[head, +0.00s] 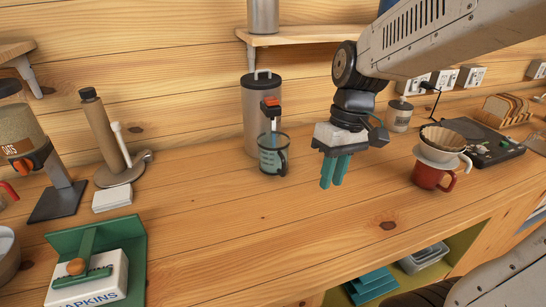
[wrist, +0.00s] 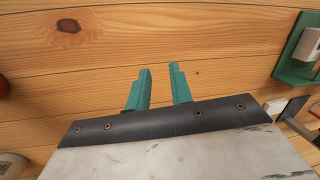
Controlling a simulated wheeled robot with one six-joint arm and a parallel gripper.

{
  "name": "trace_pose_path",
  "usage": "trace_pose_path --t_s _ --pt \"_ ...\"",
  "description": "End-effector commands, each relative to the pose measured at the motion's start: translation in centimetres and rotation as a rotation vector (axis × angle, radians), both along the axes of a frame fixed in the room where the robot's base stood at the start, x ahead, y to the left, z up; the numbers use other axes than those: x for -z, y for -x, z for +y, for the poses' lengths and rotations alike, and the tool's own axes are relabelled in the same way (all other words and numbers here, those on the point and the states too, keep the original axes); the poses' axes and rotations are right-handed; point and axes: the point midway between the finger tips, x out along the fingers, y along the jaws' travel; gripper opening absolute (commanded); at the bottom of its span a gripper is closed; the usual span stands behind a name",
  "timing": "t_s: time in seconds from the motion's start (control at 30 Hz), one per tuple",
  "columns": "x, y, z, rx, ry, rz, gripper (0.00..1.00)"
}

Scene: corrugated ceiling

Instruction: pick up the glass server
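The glass server (head: 268,158) is a small bluish see-through jug with a dark handle on its right and markings on its side. It stands upright on the wooden counter, in front of a metal canister and under a red and black tap. My gripper (head: 331,185) is to its right, pointing down above the counter and apart from it. In the wrist view my two teal fingers (wrist: 160,72) stand apart with only bare wood between them, so the gripper is partly open and empty. I do not make out the server in the wrist view.
The metal canister (head: 256,105) stands right behind the server. A red mug (head: 428,178) with a dripper (head: 440,150) stands to the right. A green napkin holder (head: 137,260) is at the front left. The counter (head: 230,225) in front of the server is clear.

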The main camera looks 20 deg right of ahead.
Motion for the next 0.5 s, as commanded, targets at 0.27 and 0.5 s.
trace_pose_path --t_s 0.27,0.5 --pt "4.0 -11.0 -0.6 -0.531 -0.201 -0.19 0.22" --pt "3.2 -15.6 -0.1 -0.954 -0.208 -0.429 0.22"
